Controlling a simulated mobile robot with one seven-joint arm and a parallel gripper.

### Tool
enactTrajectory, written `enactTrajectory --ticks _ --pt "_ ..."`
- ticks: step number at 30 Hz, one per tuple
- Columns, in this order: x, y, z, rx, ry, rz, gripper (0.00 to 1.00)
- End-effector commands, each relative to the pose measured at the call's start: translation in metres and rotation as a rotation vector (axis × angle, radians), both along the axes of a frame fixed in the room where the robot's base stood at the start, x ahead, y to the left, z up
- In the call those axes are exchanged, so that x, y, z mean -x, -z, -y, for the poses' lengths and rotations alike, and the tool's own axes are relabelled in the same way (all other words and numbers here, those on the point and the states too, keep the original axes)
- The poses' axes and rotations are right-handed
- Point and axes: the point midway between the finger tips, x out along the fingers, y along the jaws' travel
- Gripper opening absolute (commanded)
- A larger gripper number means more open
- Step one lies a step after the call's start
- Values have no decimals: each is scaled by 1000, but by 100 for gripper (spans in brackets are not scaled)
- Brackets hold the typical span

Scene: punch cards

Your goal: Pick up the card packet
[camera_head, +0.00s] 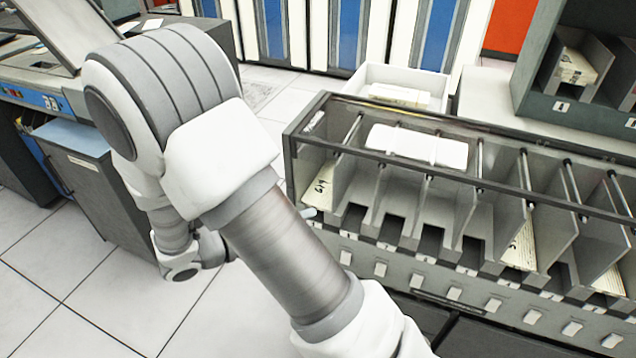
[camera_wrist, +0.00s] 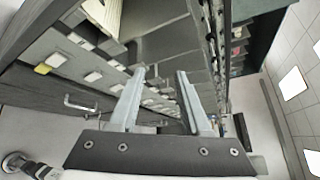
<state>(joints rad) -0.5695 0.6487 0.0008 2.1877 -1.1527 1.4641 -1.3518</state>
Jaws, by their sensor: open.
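Cream card packets stand in pockets of the grey sorter (camera_head: 392,257). In the head view one packet (camera_head: 321,187) is in the leftmost visible pocket, another (camera_head: 521,246) is right of the middle, and part of a third (camera_head: 611,280) is at the right edge. I cannot tell which is the task's packet. In the wrist view pale cards (camera_wrist: 104,14) show at the top left. My gripper (camera_wrist: 162,73) is open and empty, its two fingers apart in front of the sorter's pocket row. In the head view my arm hides most of it; a pale tip shows beside the leftmost pocket.
A clear cover with dark rails lies over the pockets, with a white object (camera_head: 418,147) on top. A white tray (camera_head: 372,72) with cards stands behind. A dark rack (camera_head: 556,112) is at the upper right. Another machine (camera_head: 84,165) stands left. Tiled floor is open at lower left.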

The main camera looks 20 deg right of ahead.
Motion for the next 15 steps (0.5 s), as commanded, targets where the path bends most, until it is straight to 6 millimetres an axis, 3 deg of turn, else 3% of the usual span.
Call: enactTrajectory --ticks 1,6,10,15 --pt "-6 29 -9 63 -67 -73 48" --pt "-24 75 -32 245 -245 -264 48" --pt "-31 96 -45 337 -327 -351 48" --pt "-37 107 -47 386 -366 -395 48"
